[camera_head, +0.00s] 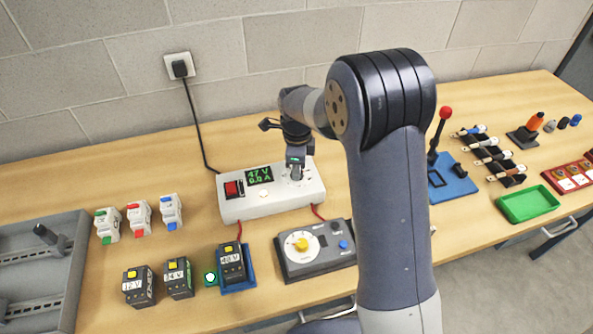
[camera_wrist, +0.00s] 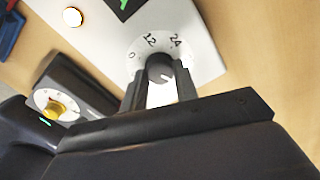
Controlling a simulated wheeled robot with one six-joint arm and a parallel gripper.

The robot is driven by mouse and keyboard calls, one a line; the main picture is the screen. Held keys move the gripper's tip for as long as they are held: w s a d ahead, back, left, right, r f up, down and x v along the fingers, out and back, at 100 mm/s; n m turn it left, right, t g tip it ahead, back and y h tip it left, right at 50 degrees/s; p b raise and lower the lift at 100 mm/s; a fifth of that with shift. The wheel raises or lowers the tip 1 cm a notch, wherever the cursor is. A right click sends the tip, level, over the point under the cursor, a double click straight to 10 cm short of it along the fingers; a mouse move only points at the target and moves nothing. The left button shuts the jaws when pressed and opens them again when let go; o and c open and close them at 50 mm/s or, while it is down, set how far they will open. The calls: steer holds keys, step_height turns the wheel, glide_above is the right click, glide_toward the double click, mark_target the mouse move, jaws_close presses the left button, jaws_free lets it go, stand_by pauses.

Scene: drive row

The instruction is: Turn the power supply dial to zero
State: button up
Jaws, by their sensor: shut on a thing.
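The power supply (camera_head: 245,206) is a white box at the back of the bench. Its green display (camera_head: 259,175) appears to read 47 V and 0.0 A. My gripper (camera_head: 296,172) points down over the right part of its top. In the wrist view my gripper (camera_wrist: 162,75) is shut on the dark round dial knob (camera_wrist: 160,67), one finger on each side. The scale around the dial shows 0, 12 and 24; the rest is hidden by my fingers. A white line on the knob points toward the gripper side, away from these numbers.
A red switch (camera_head: 232,189) sits left of the display. A grey box with a yellow knob (camera_head: 302,243) stands in front of the supply. Battery blocks (camera_head: 138,286) stand front left. A red-topped lever (camera_head: 444,114) stands to the right.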

steer(key=n, duration=0.8)
steer(key=shift+n, duration=0.4)
steer(key=n, duration=0.9)
steer(key=shift+n, duration=0.3)
steer(key=o, duration=0.4)
steer(key=shift+c, duration=0.2)
steer(key=o, duration=1.4)
steer(key=shift+c, duration=0.2)
steer(key=shift+r+p, duration=2.55)
steer(key=shift+r, duration=1)
